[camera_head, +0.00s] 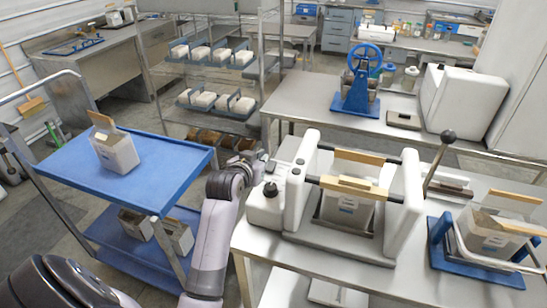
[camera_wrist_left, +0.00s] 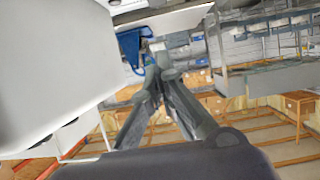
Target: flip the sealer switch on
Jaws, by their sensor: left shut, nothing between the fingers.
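The sealer (camera_head: 408,208) is a white machine on a steel table, with two upright white sides and a wooden-faced bar across a container. Its white control housing (camera_head: 264,208) at the left carries a black knob (camera_head: 270,190) and small dark controls. I cannot tell which control is the switch. My left gripper (camera_head: 268,164) is beside the housing's far left side, close to it. In the left wrist view the gripper (camera_wrist_left: 154,68) is shut and empty, and the white sealer body (camera_wrist_left: 45,65) fills the left side. Contact is not visible. My right gripper is not in view.
A blue cart (camera_head: 165,165) with a container stands at the left. A blue frame (camera_head: 470,270) holding another container is right of the sealer. Behind are a second steel table (camera_head: 300,100) with a blue-wheeled device (camera_head: 362,85), and a wire rack (camera_head: 215,65).

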